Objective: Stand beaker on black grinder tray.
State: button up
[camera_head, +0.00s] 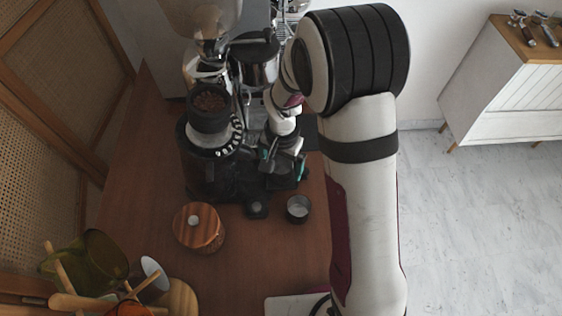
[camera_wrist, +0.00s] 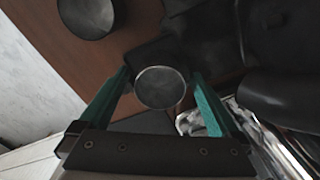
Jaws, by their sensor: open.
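A round grey metal beaker (camera_wrist: 161,88) sits between my gripper's fingers in the wrist view, its open top toward the camera. The black grinder tray (camera_wrist: 150,58) shows as a dark flat surface behind and beside the beaker. The beaker appears to stand on it, though its base is hidden. My gripper (camera_wrist: 160,78) is open with teal fingers on either side of the beaker and small gaps visible. In the head view my gripper (camera_head: 283,166) is low at the grinder's right front, and my arm hides the beaker there.
A second small metal cup (camera_head: 298,208) stands on the wooden counter (camera_head: 255,255) in front. The coffee grinder (camera_head: 208,140) rises left of my gripper. A black knobbed tool (camera_head: 256,210) and a round wooden-lidded pot (camera_head: 199,228) are in front. Cups hang at lower left.

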notch_tip(320, 180, up, 11)
jog(key=s+d+r, duration=0.2)
jog(key=s+r, duration=0.1)
jog(key=s, duration=0.8)
jog(key=s+d+r+y, duration=0.1)
jog(key=s+r, duration=0.2)
jog(key=s, duration=0.8)
jog(key=shift+s+d+y, duration=0.25)
jog(key=shift+d+y, duration=0.05)
jog(key=shift+d, duration=0.1)
